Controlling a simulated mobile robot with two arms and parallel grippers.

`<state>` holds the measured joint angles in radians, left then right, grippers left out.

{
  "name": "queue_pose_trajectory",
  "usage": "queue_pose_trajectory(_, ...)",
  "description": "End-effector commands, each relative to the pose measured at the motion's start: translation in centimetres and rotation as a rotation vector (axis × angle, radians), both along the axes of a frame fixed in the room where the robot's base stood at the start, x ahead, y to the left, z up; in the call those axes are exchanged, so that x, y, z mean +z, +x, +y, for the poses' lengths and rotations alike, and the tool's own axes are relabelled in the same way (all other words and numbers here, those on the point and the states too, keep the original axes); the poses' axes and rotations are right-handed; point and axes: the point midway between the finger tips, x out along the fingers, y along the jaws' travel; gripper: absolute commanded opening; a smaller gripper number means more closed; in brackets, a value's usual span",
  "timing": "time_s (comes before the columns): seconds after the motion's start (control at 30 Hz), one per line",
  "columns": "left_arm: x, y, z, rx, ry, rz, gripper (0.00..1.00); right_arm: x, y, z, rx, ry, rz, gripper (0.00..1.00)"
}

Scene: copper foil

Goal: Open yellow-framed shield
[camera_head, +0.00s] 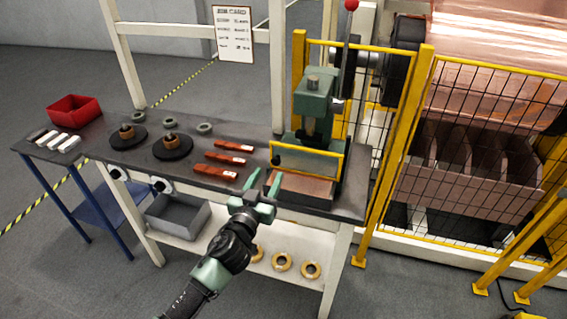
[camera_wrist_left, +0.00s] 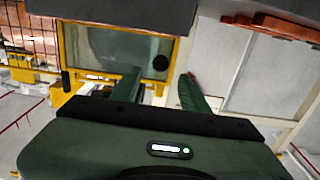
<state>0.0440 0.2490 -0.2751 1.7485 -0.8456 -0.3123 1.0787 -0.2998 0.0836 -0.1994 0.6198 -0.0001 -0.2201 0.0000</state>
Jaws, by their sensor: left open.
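The yellow-framed shield (camera_head: 308,160) is on the front of the green press (camera_head: 315,115) at the right end of the bench. It appears closed, with a clear pane and a dark round knob (camera_head: 278,160) at its left side. In the left wrist view the shield (camera_wrist_left: 115,52) lies beyond the fingertips, with its black knob (camera_wrist_left: 160,62) near its right edge. My left gripper (camera_head: 265,178) is open and empty, in front of and slightly left of the shield, apparently apart from it. It also shows in the left wrist view (camera_wrist_left: 146,86). My right gripper is not in view.
The bench (camera_head: 240,195) holds several red-brown bars (camera_head: 228,158) and two dark discs (camera_head: 173,147) left of the press. A grey bin (camera_head: 180,217) and brass rings (camera_head: 282,262) are on the lower shelf. A yellow mesh fence (camera_head: 425,130) stands right of the press.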

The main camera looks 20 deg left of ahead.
Motion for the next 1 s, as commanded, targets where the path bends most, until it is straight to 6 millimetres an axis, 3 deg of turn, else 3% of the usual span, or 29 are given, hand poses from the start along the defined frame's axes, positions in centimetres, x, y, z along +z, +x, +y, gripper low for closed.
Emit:
queue_pose_trajectory(0.17,0.2,3.1,-0.1,0.0,0.001,-0.001,0.45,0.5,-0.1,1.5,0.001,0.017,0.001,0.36)
queue_pose_trajectory(0.33,0.1,5.4,-0.2,-0.001,0.0,0.0,0.45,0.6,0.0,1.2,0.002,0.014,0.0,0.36)
queue_pose_trajectory(0.73,-0.1,6.4,-0.3,-0.001,-0.001,0.002,0.45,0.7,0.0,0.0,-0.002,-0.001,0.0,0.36)
queue_pose_trajectory(0.77,-0.1,6.4,-0.3,-0.001,-0.001,0.002,0.39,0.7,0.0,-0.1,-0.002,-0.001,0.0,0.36)
queue_pose_trajectory(0.9,-0.1,6.3,-0.3,-0.001,-0.001,0.002,0.0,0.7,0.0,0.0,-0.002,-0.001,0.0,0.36)
queue_pose_trajectory(1.0,-0.1,6.3,-0.3,-0.001,-0.001,0.002,0.0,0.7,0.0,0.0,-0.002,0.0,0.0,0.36)
